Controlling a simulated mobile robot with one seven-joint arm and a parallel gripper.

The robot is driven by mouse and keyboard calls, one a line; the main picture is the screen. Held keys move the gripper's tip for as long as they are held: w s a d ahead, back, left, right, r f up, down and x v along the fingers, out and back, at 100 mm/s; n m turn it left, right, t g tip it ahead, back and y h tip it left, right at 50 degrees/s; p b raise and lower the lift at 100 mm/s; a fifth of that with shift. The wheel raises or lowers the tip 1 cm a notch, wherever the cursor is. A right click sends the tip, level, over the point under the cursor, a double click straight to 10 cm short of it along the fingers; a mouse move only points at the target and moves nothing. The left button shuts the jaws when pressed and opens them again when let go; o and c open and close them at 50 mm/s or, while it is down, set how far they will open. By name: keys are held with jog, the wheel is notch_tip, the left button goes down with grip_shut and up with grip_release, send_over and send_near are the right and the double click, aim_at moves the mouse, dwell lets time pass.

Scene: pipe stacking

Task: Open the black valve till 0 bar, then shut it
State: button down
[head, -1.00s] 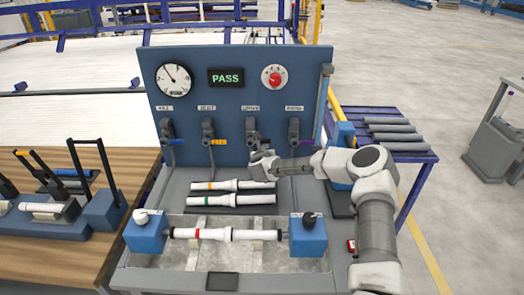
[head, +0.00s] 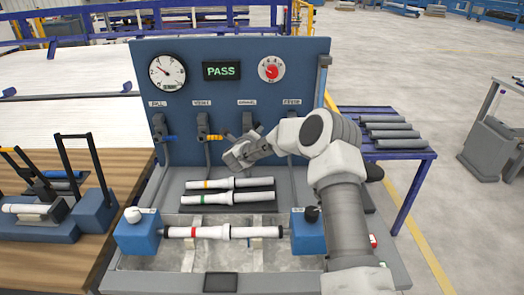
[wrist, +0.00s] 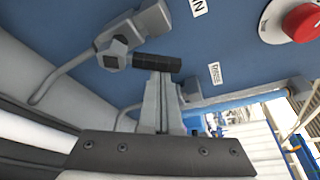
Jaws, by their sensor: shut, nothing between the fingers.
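The black valve (head: 247,121) is the third from the left on the blue panel; my arm partly covers it in the head view. In the wrist view its black handle (wrist: 150,61) sticks out sideways from the grey valve body (wrist: 114,52). My gripper (wrist: 160,78) is shut and empty, its tips at the handle; I cannot tell whether they touch it. In the head view my gripper (head: 235,160) is below and left of the valve. The round white gauge (head: 167,71) has its needle toward the upper left; its reading is too small to tell.
A display (head: 222,71) reads PASS beside a red knob (head: 271,69). The blue-handled valve (head: 160,133) and the yellow-handled valve (head: 203,131) are to the left. A white pipe (head: 222,232) spans two blue blocks below. More pipes (head: 230,198) lie behind it.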

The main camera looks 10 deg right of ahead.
jog(key=a+n+b, duration=0.1)
jog(key=n+b, duration=0.1)
jog(key=a+r+n+h+b, duration=0.1)
jog(key=n+b, duration=0.1)
jog(key=n+t+b, duration=0.1)
jog(key=shift+w+a+r+n+h+b, duration=0.25)
jog(key=shift+w+a+n+h+b, duration=0.05)
jog(key=shift+a+n+b, duration=0.1)
dwell(0.6)
